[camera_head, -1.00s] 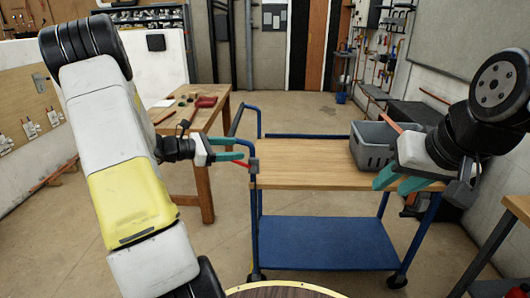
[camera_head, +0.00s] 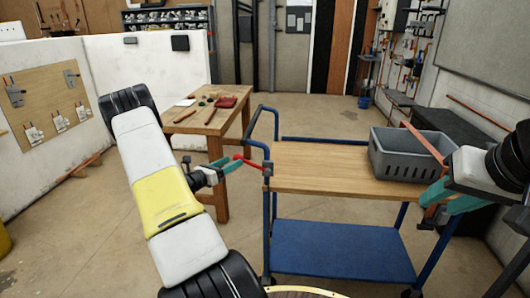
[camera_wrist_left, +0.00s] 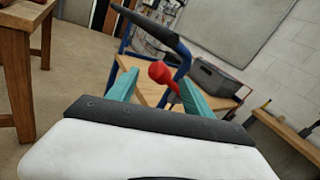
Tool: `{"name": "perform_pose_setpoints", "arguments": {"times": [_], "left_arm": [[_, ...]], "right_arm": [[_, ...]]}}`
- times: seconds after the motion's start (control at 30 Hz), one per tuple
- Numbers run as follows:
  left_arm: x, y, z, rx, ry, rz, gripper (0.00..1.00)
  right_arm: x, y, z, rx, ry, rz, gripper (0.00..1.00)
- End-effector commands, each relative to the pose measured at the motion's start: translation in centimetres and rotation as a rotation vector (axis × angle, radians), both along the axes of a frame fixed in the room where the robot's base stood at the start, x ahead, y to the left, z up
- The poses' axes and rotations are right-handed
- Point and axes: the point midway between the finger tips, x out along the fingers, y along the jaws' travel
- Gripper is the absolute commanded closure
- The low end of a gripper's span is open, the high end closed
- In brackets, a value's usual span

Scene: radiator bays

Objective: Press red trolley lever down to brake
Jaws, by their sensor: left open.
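The blue-framed trolley (camera_head: 340,246) has a wooden top. Its red lever (camera_head: 252,161) sticks out to the left from the near-left corner, almost level with its free end slightly higher. My left gripper (camera_head: 226,166) is open at the lever's free end. In the left wrist view the lever's red knob (camera_wrist_left: 158,72) shows between the two teal fingers of my left gripper (camera_wrist_left: 157,90), with gaps on both sides. My right gripper (camera_head: 450,197) is by the trolley's right end, beside the grey crate; its jaw gap is not clear.
The grey crate (camera_head: 400,160) stands on the trolley's right end. A wooden workbench (camera_head: 190,125) with small tools is behind my left gripper. The trolley's blue push handle (camera_head: 262,115) rises close to the lever. Open floor lies left of the trolley.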

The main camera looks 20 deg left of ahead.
Motion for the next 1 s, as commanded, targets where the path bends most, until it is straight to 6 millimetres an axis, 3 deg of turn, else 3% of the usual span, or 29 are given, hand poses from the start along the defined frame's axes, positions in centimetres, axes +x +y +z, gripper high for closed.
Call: {"name": "perform_pose_setpoints", "arguments": {"times": [0.5,0.9,1.0], "left_arm": [[6.4,-2.3,-0.1,0.000,0.000,0.000,0.41],[7.3,-2.6,-0.1,-0.001,0.001,0.001,0.41],[7.3,-2.6,-0.1,-0.001,0.001,0.001,0.60]], "right_arm": [[0.0,0.0,0.0,0.000,0.000,0.000,0.64],[0.0,0.0,0.0,0.000,0.000,0.000,0.64],[0.0,0.0,0.0,0.000,0.000,0.000,0.64]]}}
